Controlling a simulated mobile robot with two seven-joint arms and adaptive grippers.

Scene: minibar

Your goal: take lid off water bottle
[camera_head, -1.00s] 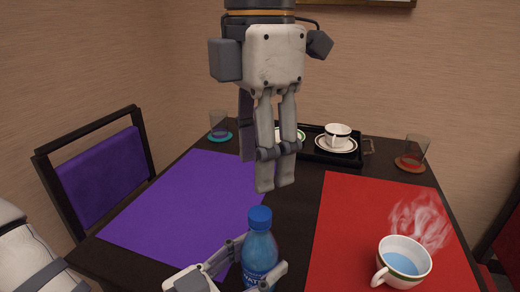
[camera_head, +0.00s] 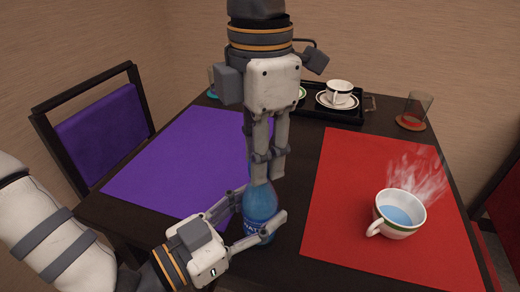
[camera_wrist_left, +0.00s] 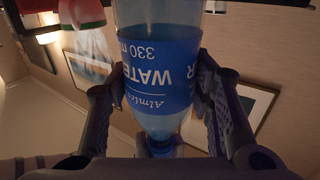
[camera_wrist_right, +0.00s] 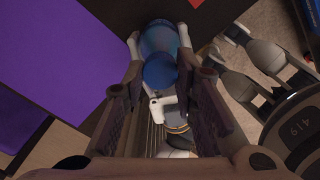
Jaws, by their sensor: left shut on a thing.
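The blue water bottle (camera_head: 259,212) stands upright near the front edge of the table. My left gripper (camera_head: 258,216) is shut around its body; the left wrist view shows the bottle's label (camera_wrist_left: 158,75) between the fingers. My right gripper (camera_head: 268,172) points straight down right above the bottle and hides the cap in the head view. In the right wrist view the round blue cap (camera_wrist_right: 160,72) appears between the right fingers, which are apart. Whether the fingertips reach down beside the cap is hard to tell.
A steaming cup (camera_head: 398,214) stands on the red mat (camera_head: 335,220) to the right. The purple mat (camera_head: 180,165) is empty. A black tray (camera_head: 318,113) with a cup and saucer and a glass on a coaster (camera_head: 413,110) are farther back.

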